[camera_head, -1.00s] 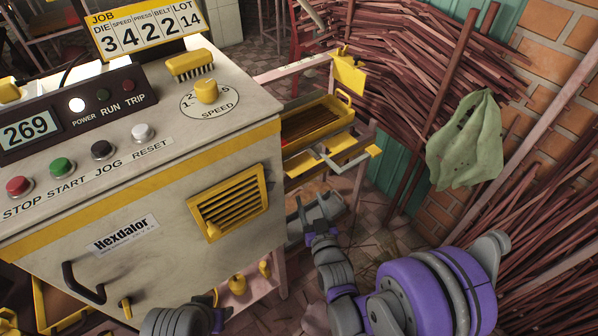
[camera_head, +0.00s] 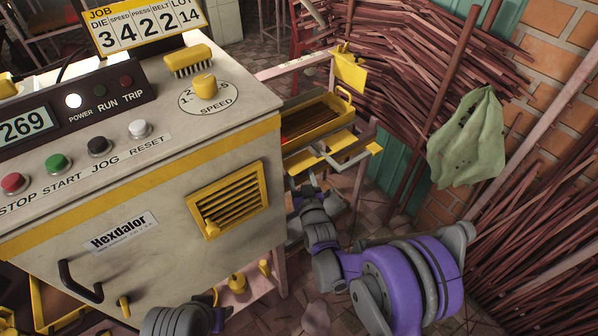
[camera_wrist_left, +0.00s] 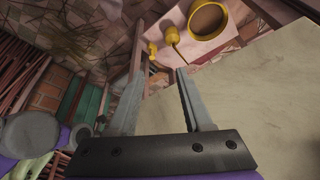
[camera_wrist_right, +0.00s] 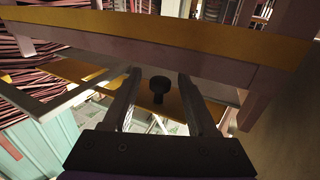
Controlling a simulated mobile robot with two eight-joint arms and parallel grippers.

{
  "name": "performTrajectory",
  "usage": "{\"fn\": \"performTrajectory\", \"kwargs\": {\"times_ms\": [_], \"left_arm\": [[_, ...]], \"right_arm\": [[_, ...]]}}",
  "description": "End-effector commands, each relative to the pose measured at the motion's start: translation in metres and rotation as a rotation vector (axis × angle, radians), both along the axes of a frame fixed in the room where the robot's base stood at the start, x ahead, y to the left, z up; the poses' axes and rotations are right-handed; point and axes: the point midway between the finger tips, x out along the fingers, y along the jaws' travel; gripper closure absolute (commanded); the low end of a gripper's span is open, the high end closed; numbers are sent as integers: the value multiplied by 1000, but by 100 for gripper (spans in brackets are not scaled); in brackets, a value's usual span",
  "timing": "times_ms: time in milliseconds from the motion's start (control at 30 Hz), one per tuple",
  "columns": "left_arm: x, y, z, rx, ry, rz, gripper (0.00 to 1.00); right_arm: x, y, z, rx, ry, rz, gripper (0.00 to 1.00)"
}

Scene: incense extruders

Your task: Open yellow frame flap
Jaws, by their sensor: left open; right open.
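The yellow frame (camera_head: 345,150) juts from the right side of the machine, below a yellow tray of brown sticks; I cannot tell for sure which part is its flap. In the right wrist view a yellow panel (camera_wrist_right: 100,80) lies under a long yellow-edged beam, with a dark knob (camera_wrist_right: 158,86) in front of it. My right gripper (camera_wrist_right: 160,74) is open, the knob showing between its fingers; contact cannot be told. In the head view its fingers are mostly hidden by the arm below the frame. My left gripper (camera_wrist_left: 158,74) is open and empty beside a pale machine panel.
The cream machine (camera_head: 130,220) fills the left, with a yellow louvred vent (camera_head: 228,200) on its front. In the left wrist view a yellow round container (camera_wrist_left: 208,18) sits on a pinkish shelf.

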Motion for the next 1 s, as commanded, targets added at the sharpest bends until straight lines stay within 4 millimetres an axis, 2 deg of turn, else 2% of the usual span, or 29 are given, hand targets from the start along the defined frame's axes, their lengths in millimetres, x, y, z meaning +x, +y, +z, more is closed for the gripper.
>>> {"fn": "performTrajectory", "kwargs": {"times_ms": [233,500,567,833,1000], "left_arm": [[0,0,0,0,0,0,50],[0,0,0,0,0,0,50],[0,0,0,0,0,0,50],[-1,0,5,0,-1,0,50],[-5,0,34,0,-10,0,50]], "right_arm": [[1,0,0,0,0,0,43],[0,0,0,0,0,0,92],[0,0,0,0,0,0,100],[0,0,3,-9,13,-1,100],[-2,-2,11,-59,82,-3,100]]}}
